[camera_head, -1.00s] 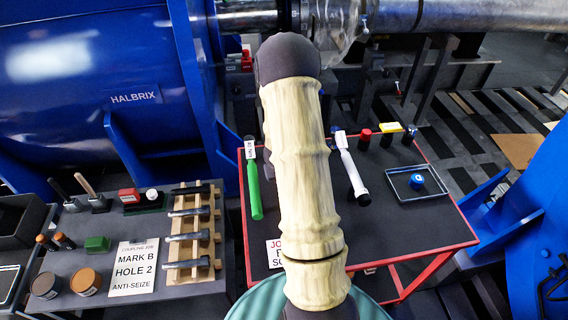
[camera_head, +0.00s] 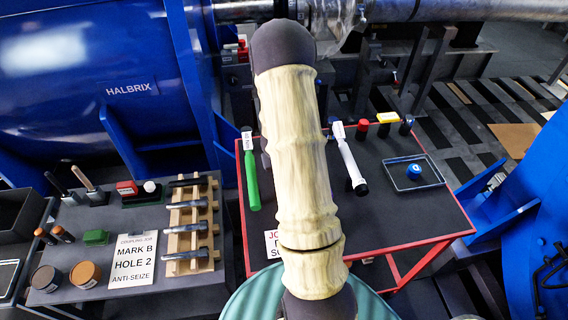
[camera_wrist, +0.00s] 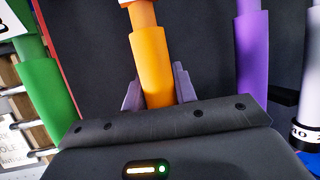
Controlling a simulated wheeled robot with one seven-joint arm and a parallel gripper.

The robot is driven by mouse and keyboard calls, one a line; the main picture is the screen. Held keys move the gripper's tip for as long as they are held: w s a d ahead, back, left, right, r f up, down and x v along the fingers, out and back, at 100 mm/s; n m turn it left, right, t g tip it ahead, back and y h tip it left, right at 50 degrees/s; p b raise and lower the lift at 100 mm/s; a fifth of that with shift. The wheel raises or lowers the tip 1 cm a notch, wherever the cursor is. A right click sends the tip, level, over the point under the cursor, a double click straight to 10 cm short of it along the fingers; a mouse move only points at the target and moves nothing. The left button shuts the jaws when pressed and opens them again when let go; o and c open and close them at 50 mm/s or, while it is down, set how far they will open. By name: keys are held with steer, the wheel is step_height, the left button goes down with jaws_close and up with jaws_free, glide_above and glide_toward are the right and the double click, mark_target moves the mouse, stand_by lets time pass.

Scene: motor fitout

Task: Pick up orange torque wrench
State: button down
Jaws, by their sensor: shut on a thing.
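The orange torque wrench (camera_wrist: 153,60) shows in the wrist view, its thick orange handle running up from my gripper (camera_wrist: 156,88). The fingers are shut on this handle, one on each side. A white part at the handle's far end is cut off by the top edge. In the head view my own arm hides both the gripper and the orange wrench. Whether the wrench is clear of the table top cannot be told.
A green-handled wrench (camera_wrist: 46,85) lies to the left and a purple one (camera_wrist: 251,60) to the right. A white wrench (camera_head: 348,160) lies on the red-edged table (camera_head: 420,218), near a small tray (camera_head: 438,181) holding a blue roll (camera_head: 414,171). Bolts lie on a wooden rack (camera_head: 175,240) at left.

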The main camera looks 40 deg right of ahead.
step_height(320, 180, up, 10)
steer(key=p, duration=0.3)
steer(key=shift+f+p, duration=0.25)
steer(key=shift+p, duration=0.1)
steer(key=c, duration=1.9)
jaws_free()
steer(key=shift+c, duration=0.2)
jaws_close()
steer(key=shift+r, duration=0.1)
